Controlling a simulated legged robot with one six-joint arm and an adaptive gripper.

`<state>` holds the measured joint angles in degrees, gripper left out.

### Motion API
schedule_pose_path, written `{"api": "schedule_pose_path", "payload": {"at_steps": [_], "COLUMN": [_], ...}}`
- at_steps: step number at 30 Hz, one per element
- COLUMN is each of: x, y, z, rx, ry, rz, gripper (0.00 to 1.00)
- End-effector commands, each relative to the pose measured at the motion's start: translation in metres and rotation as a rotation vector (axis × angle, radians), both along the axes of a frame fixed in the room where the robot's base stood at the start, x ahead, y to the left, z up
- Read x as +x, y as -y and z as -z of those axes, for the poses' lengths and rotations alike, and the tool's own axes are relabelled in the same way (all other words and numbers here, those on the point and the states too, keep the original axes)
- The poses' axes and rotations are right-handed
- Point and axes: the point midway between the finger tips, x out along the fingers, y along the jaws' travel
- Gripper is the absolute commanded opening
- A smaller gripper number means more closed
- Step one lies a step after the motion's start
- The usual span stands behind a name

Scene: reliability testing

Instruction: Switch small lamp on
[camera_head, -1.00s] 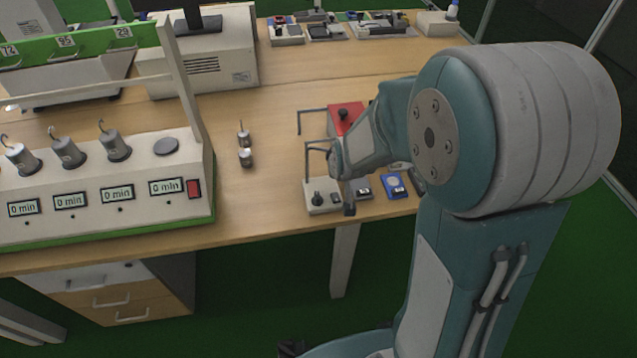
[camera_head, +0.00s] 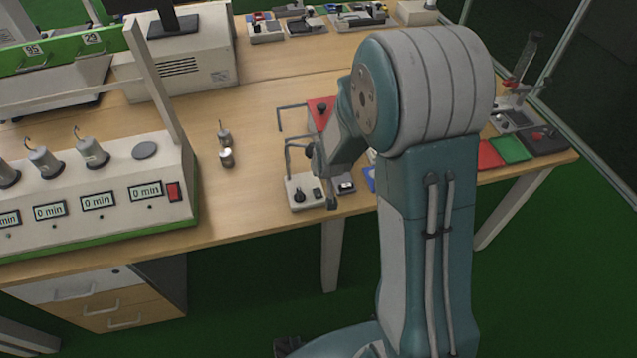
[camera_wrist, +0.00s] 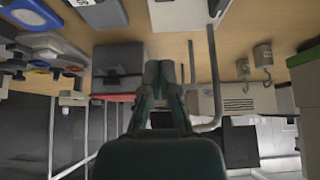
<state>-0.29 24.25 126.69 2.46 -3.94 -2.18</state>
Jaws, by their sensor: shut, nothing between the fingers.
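A small white box (camera_head: 304,191) with a black knob and a pale switch stands near the table's front edge in the head view. Bent metal rods (camera_head: 290,143) rise behind it. I cannot tell for certain which item is the small lamp. My gripper (camera_head: 332,201) points down just right of this box, with its tip close to the box's side. I cannot tell whether they touch. In the wrist view my gripper (camera_wrist: 159,72) has its fingers together with nothing between them. A bent rod (camera_wrist: 213,85) runs beside them. My arm hides part of the area behind.
A red box (camera_head: 319,108) stands behind the white box. A timer panel (camera_head: 95,195) with hooked weights is at left. Red and green mats (camera_head: 512,149) lie at right. Bare wood lies at centre left.

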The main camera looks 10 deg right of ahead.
Motion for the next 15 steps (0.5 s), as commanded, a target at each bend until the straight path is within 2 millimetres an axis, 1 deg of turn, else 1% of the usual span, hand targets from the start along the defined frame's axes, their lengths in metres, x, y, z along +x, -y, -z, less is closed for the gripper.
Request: {"api": "schedule_pose_path", "payload": {"at_steps": [1,6,10,15], "x": [0.004,0.017,0.011,0.008], "y": [-0.001,-0.001,-0.001,-0.001], "z": [0.008,0.029,0.050,0.064], "rx": [-0.001,-0.001,0.000,0.002], "ry": [-0.003,-0.003,-0.006,-0.004], "rz": [-0.001,-0.001,-0.001,-0.001], "gripper": [0.00,0.00,0.00,0.00]}}
